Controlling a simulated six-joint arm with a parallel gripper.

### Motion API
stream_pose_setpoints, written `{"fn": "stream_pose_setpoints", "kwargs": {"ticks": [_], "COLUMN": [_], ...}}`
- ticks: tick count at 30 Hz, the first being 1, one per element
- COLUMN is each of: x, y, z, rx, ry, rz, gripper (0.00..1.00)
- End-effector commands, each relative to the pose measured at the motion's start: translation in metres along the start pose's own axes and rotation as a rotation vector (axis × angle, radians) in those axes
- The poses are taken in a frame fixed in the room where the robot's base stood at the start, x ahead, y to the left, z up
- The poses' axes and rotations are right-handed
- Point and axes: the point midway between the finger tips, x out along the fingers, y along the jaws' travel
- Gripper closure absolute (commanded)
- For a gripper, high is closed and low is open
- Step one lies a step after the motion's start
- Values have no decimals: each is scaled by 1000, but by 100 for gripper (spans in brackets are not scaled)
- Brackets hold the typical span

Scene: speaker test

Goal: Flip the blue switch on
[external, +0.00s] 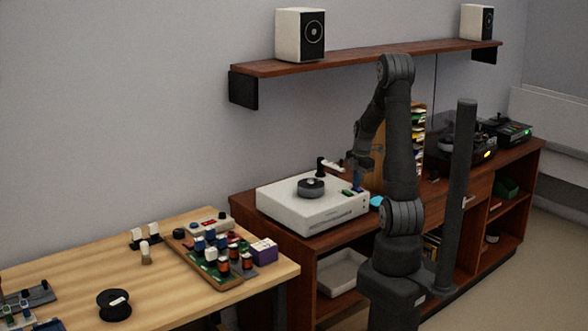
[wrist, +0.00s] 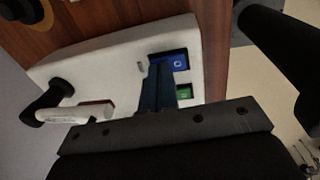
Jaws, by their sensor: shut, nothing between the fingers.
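A blue switch (wrist: 180,63) sits in a dark recess on top of a white turntable-like box, close to one edge. A green switch (wrist: 184,92) sits beside it. In the external view the white box (external: 335,218) stands on the brown cabinet, and the green switch shows near its front right corner. My gripper (wrist: 160,62) is shut and empty, pointing down. Its blue fingertips are right beside the blue switch and partly cover it; I cannot tell whether they touch it. In the external view my gripper (external: 358,187) is low over the box's right end.
A round dark platter (external: 311,187) and a white tonearm (external: 330,164) sit on the box; the tonearm also shows in the wrist view (wrist: 62,116). A wooden table (external: 75,268) with many small parts is at left. A shelf (external: 380,54) with two speakers hangs above.

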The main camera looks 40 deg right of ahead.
Motion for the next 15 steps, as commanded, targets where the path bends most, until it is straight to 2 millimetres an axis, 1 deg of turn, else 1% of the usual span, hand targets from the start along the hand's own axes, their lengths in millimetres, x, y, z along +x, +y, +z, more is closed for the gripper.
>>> {"fn": "stream_pose_setpoints", "kwargs": {"ticks": [6, 11, 15], "x": [1, 7, 6], "y": [0, 3, 1], "z": [0, -1, -1], "rx": [-1, -3, 0], "ry": [1, 4, 4], "rz": [-7, -69, -64], "gripper": [100, 100, 100]}}
